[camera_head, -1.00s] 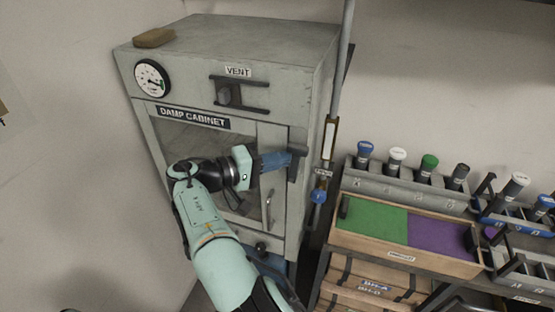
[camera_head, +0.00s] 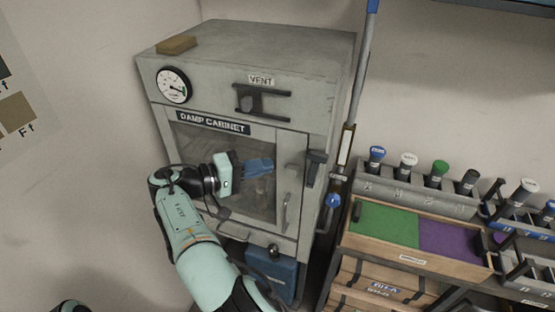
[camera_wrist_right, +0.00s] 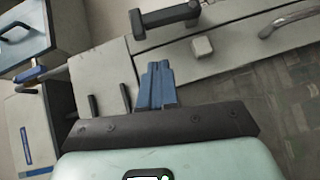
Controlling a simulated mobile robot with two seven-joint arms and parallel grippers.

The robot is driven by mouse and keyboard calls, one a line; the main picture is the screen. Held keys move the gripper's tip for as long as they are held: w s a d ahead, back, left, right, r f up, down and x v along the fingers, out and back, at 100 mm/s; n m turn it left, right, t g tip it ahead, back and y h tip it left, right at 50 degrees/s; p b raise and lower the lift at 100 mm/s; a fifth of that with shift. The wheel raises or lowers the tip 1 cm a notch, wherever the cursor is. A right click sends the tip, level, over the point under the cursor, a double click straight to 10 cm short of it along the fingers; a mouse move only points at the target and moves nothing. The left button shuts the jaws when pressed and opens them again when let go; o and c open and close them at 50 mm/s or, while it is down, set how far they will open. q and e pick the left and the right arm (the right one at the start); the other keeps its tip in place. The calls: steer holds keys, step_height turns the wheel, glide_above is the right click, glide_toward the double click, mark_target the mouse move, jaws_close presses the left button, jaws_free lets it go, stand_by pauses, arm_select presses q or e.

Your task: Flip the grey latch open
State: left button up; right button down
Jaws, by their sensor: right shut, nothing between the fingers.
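The damp cabinet (camera_head: 255,60) stands against the wall with its windowed door closed. The dark grey latch (camera_head: 315,158) is at the right edge of its front, its short lever hanging downward. In the right wrist view, a dark grey bar that looks like this latch (camera_wrist_right: 168,16) lies beyond the fingertips. My right gripper (camera_head: 270,164) has blue fingers, shut and empty, in front of the door, left of the latch and apart from it. The shut fingers also show in the right wrist view (camera_wrist_right: 157,68). My left gripper is not in view.
The vent slider (camera_head: 262,101) is above the door, and a curved door handle (camera_head: 286,210) is below the latch. A vertical pole (camera_head: 358,90) stands right of the cabinet. A rack with several capped holders (camera_head: 420,195) and a green-purple tray (camera_head: 410,258) are further right.

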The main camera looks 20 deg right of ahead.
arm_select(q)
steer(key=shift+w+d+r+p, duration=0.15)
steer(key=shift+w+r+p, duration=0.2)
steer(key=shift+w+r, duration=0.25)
arm_select(e)
steer(key=a, duration=0.4)
steer(key=shift+s+a+r, duration=0.15)
steer(key=shift+s+a, duration=0.15)
steer(key=shift+s, duration=0.1)
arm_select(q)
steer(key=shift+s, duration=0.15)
